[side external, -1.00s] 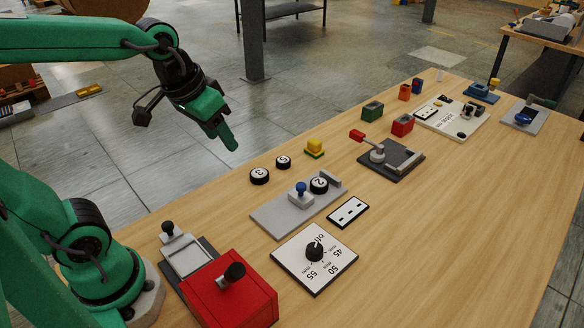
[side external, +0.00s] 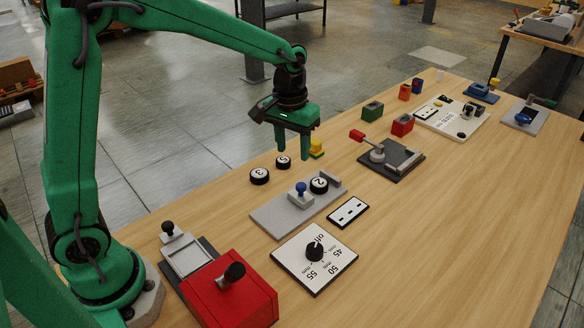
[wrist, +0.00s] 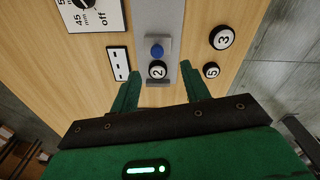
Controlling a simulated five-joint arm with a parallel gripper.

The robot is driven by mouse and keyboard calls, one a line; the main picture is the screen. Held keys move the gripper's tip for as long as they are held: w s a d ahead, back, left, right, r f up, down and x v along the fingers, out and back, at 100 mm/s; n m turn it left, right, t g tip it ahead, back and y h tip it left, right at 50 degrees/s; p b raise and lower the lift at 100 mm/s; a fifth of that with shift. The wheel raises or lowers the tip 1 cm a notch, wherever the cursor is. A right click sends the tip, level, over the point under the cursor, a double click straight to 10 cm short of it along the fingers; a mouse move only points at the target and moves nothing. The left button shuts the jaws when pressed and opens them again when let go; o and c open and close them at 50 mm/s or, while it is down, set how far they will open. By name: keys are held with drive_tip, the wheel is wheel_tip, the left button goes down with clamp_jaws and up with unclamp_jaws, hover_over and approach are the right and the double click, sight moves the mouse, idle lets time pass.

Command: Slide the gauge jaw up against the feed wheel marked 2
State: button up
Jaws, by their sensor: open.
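The gauge is a grey plate (side external: 272,220) with a sliding jaw (side external: 299,200) that carries a blue knob (side external: 300,188); the knob also shows in the wrist view (wrist: 157,51). The black feed wheel marked 2 (side external: 319,185) lies on the plate between this jaw and the raised fixed end (side external: 332,180). The jaw looks close to the wheel; I cannot tell if they touch. My gripper (side external: 292,157) is open and empty, pointing down above the gauge. In the wrist view its fingers (wrist: 154,75) lie either side of the wheel's line of sight.
Loose wheels marked 3 (side external: 259,177) and 5 (side external: 283,162) lie behind the gauge. A slotted plate (side external: 348,212) and a dial plate (side external: 330,273) lie in front. A red box (side external: 230,297) stands at the near left. A yellow block (side external: 316,146) stands behind the gauge.

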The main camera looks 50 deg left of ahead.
sight(301, 185)
drive_tip(key=shift+w+d+f+g, duration=0.15)
drive_tip(key=shift+w+f, duration=0.45)
drive_tip(key=shift+f, duration=0.2)
drive_tip(key=shift+w+d+f+g, duration=0.15)
drive_tip(key=shift+w+f, duration=0.4)
drive_tip(key=shift+f, duration=0.25)
drive_tip(key=shift+f, duration=3.9)
drive_tip(key=shift+c, duration=0.5)
